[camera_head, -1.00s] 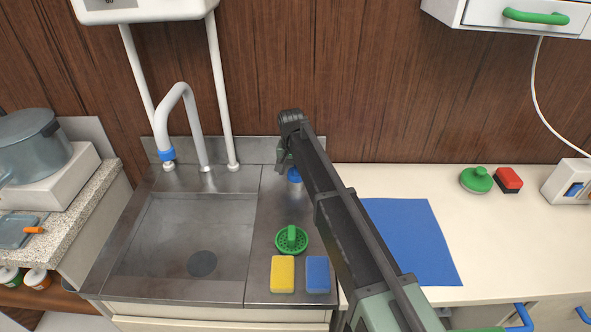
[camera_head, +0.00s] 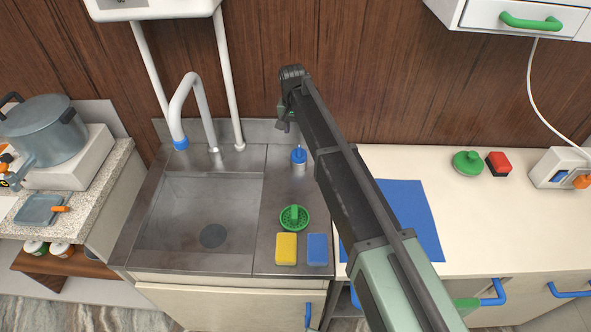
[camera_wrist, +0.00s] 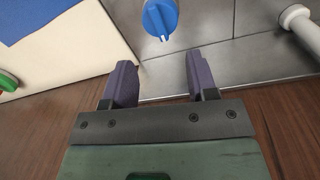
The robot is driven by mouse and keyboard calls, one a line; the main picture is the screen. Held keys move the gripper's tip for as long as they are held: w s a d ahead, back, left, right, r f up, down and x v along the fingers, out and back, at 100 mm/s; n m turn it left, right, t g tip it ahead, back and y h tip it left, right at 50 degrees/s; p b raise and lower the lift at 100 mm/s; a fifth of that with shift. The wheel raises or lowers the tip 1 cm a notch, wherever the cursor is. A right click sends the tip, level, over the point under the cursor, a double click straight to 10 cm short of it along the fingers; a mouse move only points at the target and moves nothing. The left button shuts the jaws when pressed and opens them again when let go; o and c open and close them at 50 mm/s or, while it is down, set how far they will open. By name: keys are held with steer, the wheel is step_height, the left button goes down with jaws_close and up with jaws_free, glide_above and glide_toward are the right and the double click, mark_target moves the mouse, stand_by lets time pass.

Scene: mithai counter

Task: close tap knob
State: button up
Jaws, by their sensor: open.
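The tap knob (camera_head: 299,154) is blue and sits on a short silver base on the steel counter, right of the sink and tap spout (camera_head: 186,105). In the wrist view the knob (camera_wrist: 160,18) is a blue disc with a white pointer mark, at the top edge and partly cut off. My gripper (camera_head: 283,124) is up and behind the knob, near the wood wall. In the wrist view my gripper (camera_wrist: 159,60) has its two purple fingers apart with nothing between them. The knob lies beyond the fingertips, roughly centred on the gap, and is not touched.
A green strainer (camera_head: 294,217), a yellow sponge (camera_head: 286,249) and a blue sponge (camera_head: 317,249) lie in front of the knob. A white pipe (camera_head: 228,80) rises left of my gripper. A blue mat (camera_head: 412,215) lies right, partly behind my arm.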

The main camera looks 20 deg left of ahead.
steer(key=s+d+f+b, duration=0.1)
steer(key=s+d+f, duration=0.1)
steer(key=s, duration=0.6)
steer(key=n, duration=0.2)
glide_above(295, 211)
steer(key=shift+y, duration=0.4)
step_height(295, 211, down, 6)
steer(key=b, duration=0.6)
steer(key=shift+r+b, duration=0.1)
steer(key=shift+b, duration=0.25)
step_height(295, 211, down, 5)
steer(key=b, duration=0.5)
steer(key=shift+a+f, duration=0.1)
steer(key=shift+f, duration=0.1)
steer(key=shift+r, duration=0.25)
jaws_close()
steer(key=shift+r, duration=0.1)
